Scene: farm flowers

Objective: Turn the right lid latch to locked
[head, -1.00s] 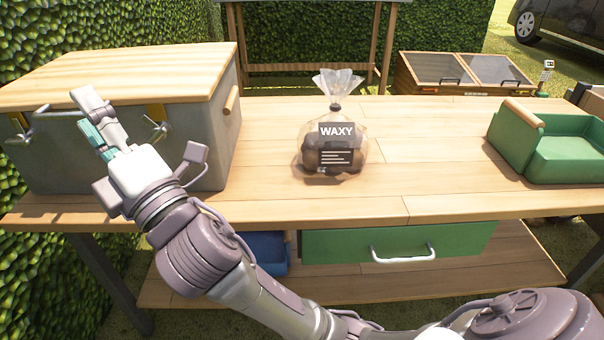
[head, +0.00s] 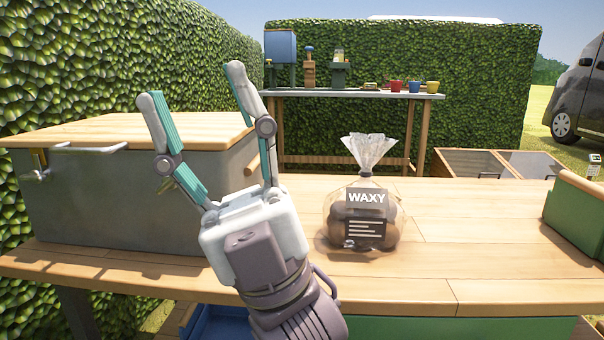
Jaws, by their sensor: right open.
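A grey metal box (head: 90,205) with a closed wooden lid (head: 110,130) stands at the left of the workbench. A brass-coloured latch with a grey knob (head: 38,165) shows at the left of its front, beside a metal bar handle (head: 90,149). The right latch is mostly or wholly hidden behind my right gripper, so I cannot tell its position. My right gripper (head: 193,88) is open and empty, its teal-padded fingers pointing up in front of the box's right part. My left gripper is out of view.
A clear bag of potatoes marked WAXY (head: 362,215) stands on the bench (head: 450,255) right of my gripper. A green tray (head: 578,220) is at the right edge. A back table (head: 350,95) holds several pots and tools.

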